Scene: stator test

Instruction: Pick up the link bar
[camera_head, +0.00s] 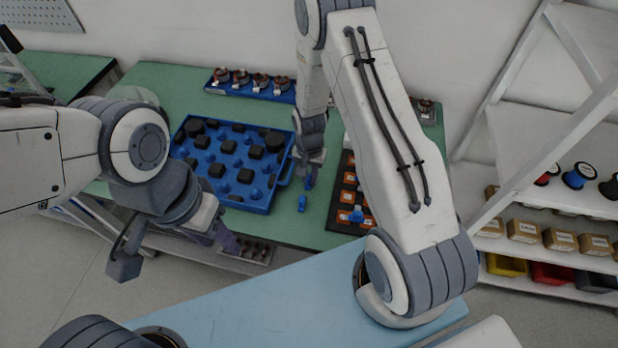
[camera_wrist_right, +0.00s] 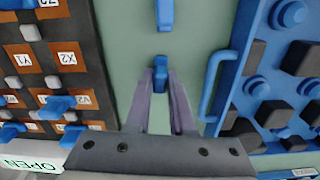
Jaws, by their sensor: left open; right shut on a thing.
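My right gripper (camera_wrist_right: 160,85) is shut on a small blue link bar (camera_wrist_right: 160,68), whose end shows between the fingertips. In the head view the right gripper (camera_head: 309,166) points down over the green table, with the held link bar (camera_head: 308,183) below it. A second blue link bar (camera_head: 302,204) is on the green surface, apart from the fingers; it also shows at the top of the right wrist view (camera_wrist_right: 164,14). My left gripper (camera_head: 175,248) is open and empty in front of the table's left part.
A blue tray (camera_head: 283,182) with dark blocks stands left of the right gripper. A dark terminal board (camera_head: 336,213) with orange labels and blue pieces lies to its right, partly behind my arm. A blue rack (camera_head: 212,88) of parts stands at the back.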

